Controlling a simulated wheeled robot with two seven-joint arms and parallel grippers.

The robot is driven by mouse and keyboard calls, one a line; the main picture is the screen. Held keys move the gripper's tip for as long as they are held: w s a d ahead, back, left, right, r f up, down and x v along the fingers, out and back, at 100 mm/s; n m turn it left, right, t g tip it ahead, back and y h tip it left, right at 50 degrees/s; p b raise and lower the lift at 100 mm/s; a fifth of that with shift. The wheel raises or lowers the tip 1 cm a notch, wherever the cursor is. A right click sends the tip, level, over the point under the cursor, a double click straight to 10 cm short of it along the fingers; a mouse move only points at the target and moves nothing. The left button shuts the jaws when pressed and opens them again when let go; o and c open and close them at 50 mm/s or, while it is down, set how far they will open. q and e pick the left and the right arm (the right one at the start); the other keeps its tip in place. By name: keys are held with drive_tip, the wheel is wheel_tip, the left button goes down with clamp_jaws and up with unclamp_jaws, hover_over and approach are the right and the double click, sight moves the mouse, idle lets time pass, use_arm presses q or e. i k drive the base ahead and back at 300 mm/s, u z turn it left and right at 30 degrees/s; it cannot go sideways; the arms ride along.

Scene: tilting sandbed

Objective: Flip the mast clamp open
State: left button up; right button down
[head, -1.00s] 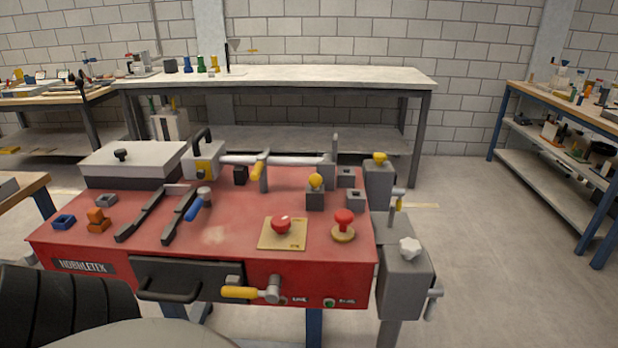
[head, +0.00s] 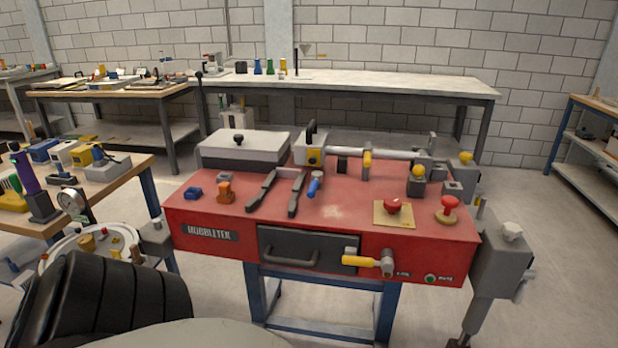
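A red bench unit (head: 350,215) marked with a dark name plate stands in front of me. Along its back edge lies a pale horizontal tube (head: 395,154), which looks like a mast. A small upright with a yellow lever (head: 367,160) stands at the tube and looks like the mast clamp; I cannot tell whether it is open or shut. A grey block with a yellow face (head: 311,152) sits at the tube's left end, and a grey upright plate (head: 431,146) at its right end. Neither gripper is in view.
A grey lidded box (head: 243,148), two dark rails (head: 262,189), a red knob on a tan plate (head: 393,206) and another red knob (head: 448,208) are on the unit. A yellow-handled crank (head: 365,259) juts from its front. A cluttered wooden table (head: 135,170) stands left.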

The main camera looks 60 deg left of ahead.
sight(368, 149)
drive_tip(key=k, duration=0.65)
drive_tip(key=u, duration=2.25)
drive_tip(key=i, duration=0.25)
drive_tip(key=z, duration=0.1)
